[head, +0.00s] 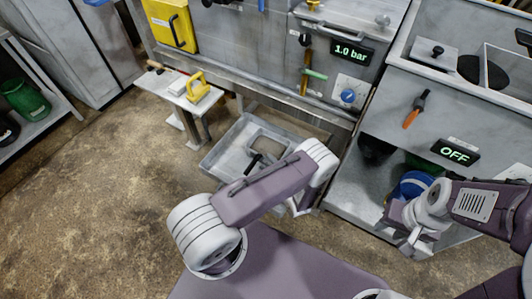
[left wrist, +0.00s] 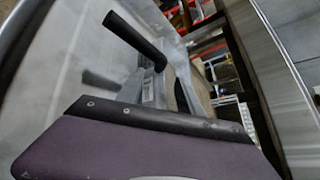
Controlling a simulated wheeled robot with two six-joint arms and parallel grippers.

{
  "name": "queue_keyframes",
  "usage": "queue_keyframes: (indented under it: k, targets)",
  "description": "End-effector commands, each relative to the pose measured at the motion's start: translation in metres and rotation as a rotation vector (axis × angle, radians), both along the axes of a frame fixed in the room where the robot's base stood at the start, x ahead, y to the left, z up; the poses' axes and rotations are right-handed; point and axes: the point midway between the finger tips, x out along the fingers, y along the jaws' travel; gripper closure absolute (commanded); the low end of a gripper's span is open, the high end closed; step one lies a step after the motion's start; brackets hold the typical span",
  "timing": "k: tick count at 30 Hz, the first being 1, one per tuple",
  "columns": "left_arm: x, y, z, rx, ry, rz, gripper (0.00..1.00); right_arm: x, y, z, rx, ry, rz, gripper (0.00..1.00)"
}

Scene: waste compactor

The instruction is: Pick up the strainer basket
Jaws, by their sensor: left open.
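A grey metal tray (head: 216,152) sits low below the machine in the head view, with a squarish opening and a black handle (head: 254,162) in it. This looks like where the strainer basket is, but I cannot make out its mesh. The black bar handle also shows in the left wrist view (left wrist: 135,38), above a grey metal surface. My left gripper (head: 302,203) is open, low at the tray's right side and partly hidden by my arm; the handle is apart from its purple body. My right gripper (head: 408,240) is at the lower right, its jaws unclear.
A small bench (head: 176,88) with a yellow-handled tool stands left of the tray. The machine front (head: 270,60) with a 1.0 bar display rises behind. A cabinet (head: 365,115) with an OFF display and a blue container (head: 412,185) are at right. The floor at left is clear.

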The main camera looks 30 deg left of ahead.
Motion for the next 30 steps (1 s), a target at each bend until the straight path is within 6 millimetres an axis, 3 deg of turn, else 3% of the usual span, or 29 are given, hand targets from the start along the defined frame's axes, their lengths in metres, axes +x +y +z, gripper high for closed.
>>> queue_keyframes:
  k: [3,6,14,19,30]
  targets:
    - [0.009,0.022,-0.007,0.000,0.000,0.008,0.57,0.000,0.000,-0.004,0.000,0.000,0.000,0.64]
    - [0.018,0.032,-0.013,0.000,-0.001,0.005,0.57,0.000,0.000,-0.006,0.000,0.000,0.000,0.64]
    - [0.022,0.035,-0.013,0.000,0.000,0.001,0.57,0.000,0.000,-0.006,0.000,0.000,0.000,0.64]
    - [0.022,0.035,-0.013,0.001,0.000,0.002,0.98,0.000,0.000,-0.006,0.000,0.000,0.000,0.64]
    - [0.021,0.035,-0.014,0.002,0.005,0.001,1.00,0.000,0.000,-0.006,0.000,0.000,0.000,0.64]
